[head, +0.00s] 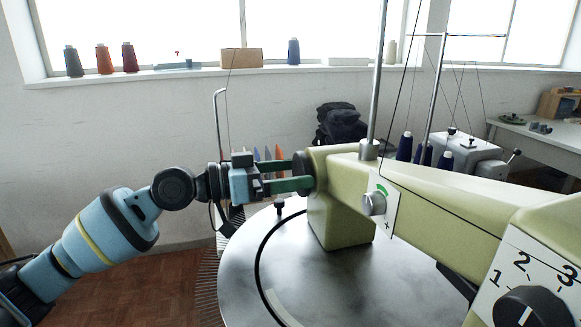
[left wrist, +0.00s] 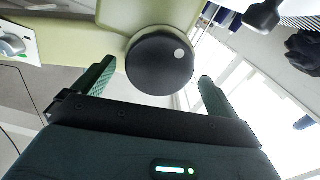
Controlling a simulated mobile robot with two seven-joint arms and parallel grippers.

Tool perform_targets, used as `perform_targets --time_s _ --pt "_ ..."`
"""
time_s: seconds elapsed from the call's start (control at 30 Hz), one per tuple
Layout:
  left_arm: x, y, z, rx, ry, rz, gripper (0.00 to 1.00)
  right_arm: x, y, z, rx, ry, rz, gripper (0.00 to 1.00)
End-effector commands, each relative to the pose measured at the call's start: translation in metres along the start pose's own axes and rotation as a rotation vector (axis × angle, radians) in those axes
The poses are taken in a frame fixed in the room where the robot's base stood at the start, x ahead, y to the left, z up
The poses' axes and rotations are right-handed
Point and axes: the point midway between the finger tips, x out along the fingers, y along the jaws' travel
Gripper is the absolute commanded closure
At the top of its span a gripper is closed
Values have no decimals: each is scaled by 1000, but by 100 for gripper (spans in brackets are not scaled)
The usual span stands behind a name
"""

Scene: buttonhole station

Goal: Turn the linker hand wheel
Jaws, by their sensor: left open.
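The linker hand wheel (head: 300,160) is a dark round knob on the left end of the pale green machine (head: 435,195). In the left wrist view the wheel (left wrist: 160,62) is a black disc with one white dot at its upper right. My left gripper (head: 303,174) comes in from the left with its green fingers pointing at the wheel. In the left wrist view the open fingers (left wrist: 157,72) lie on either side of the wheel, with a gap visible on each side. Whether the tips overlap the wheel in depth is hard to tell. My right gripper is not in view.
A round metal table (head: 340,280) lies below the machine arm. A silver knob (head: 373,203) and a numbered black dial (head: 530,308) sit on the machine's front. A thin bent rod (head: 217,115) stands behind my gripper. Thread cones (head: 104,59) line the windowsill.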

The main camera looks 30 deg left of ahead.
Motion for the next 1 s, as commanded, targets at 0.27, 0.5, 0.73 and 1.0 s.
perform_targets --time_s 0.27,0.5,0.73,1.0 --pt "9 1 0 1 -1 1 3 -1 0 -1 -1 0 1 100" --pt "9 1 0 1 -1 1 8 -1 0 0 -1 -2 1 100" --pt "9 1 0 1 -1 1 38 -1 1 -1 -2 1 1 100" --pt "9 0 1 13 -1 1 48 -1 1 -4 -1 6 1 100"
